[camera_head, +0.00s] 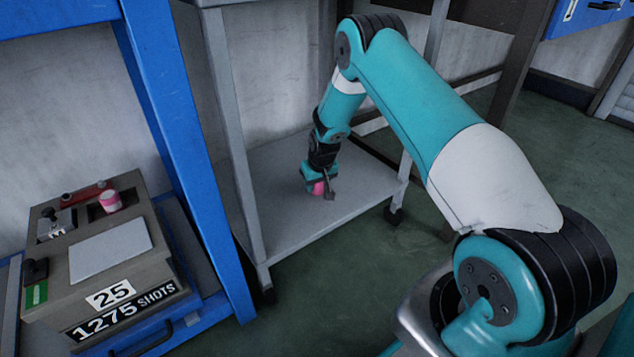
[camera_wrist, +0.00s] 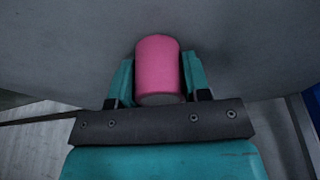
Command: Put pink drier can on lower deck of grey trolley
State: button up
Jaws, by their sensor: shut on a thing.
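The pink drier can (camera_head: 318,188) is at my gripper, low over the lower deck (camera_head: 290,222) of the grey trolley. I cannot tell whether its base touches the deck. My gripper (camera_head: 319,184) reaches in between the trolley's legs and is shut on the can. In the wrist view the pink can (camera_wrist: 158,66) sits between the two teal fingers of my gripper (camera_wrist: 158,80), with the grey deck surface (camera_wrist: 60,45) behind it. The gripper hides part of the can in the head view.
A second pink can (camera_head: 109,201) sits in a grey box marked "1275 SHOTS" (camera_head: 150,275) on a blue bench (camera_head: 215,320) at left. A trolley leg (camera_head: 232,130) stands left of my arm, with another at right. The deck around the can is clear.

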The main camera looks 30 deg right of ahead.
jog(key=shift+f, duration=0.1)
jog(key=o, duration=1.1)
jog(key=d+p+v, duration=0.1)
jog(key=p+v, duration=0.7)
jog(key=v, duration=0.9)
jog(key=shift+a+p, duration=0.4)
jog(key=shift+a, duration=0.05)
